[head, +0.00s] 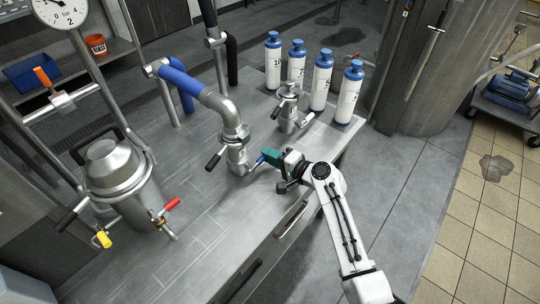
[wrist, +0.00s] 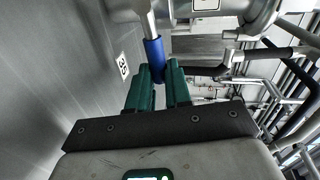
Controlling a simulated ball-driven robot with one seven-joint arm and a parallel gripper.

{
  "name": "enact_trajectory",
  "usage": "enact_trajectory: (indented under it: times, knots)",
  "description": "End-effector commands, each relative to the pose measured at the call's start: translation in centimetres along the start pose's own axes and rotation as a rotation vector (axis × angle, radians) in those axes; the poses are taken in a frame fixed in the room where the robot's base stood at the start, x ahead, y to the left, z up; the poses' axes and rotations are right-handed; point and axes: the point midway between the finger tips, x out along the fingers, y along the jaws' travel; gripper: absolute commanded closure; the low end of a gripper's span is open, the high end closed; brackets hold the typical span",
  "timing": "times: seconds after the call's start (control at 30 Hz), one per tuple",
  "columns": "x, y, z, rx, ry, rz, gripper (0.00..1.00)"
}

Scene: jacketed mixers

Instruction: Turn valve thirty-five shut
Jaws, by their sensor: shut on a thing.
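My gripper (head: 267,157) is at the metal valve (head: 237,154) below the blue-sleeved pipe on the steel bench. In the wrist view its green fingers (wrist: 160,80) are shut on a blue lever handle (wrist: 153,50) with a metal stem. The handle's tip also shows in the head view (head: 260,161), just left of the fingers. A small tag (wrist: 123,66) with dark marks is on the bench surface; I cannot read its number. The same valve has a black handle (head: 213,161) on its left.
A second valve (head: 288,110) with a black handle and several blue-capped bottles (head: 321,80) stand behind my gripper. A lidded steel vessel (head: 118,177) with red (head: 172,204) and yellow (head: 103,239) handles is at left. The bench front between is clear.

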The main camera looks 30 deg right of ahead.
Motion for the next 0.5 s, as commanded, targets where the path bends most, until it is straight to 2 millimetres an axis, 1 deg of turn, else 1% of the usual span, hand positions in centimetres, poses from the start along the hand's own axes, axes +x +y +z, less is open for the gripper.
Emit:
enact_trajectory:
  times: [0.2,0.5]
  knots:
    - [0.06,0.51,-0.14,0.063,-0.010,0.001,1.00]
    - [0.08,0.63,-0.11,0.084,-0.014,0.001,1.00]
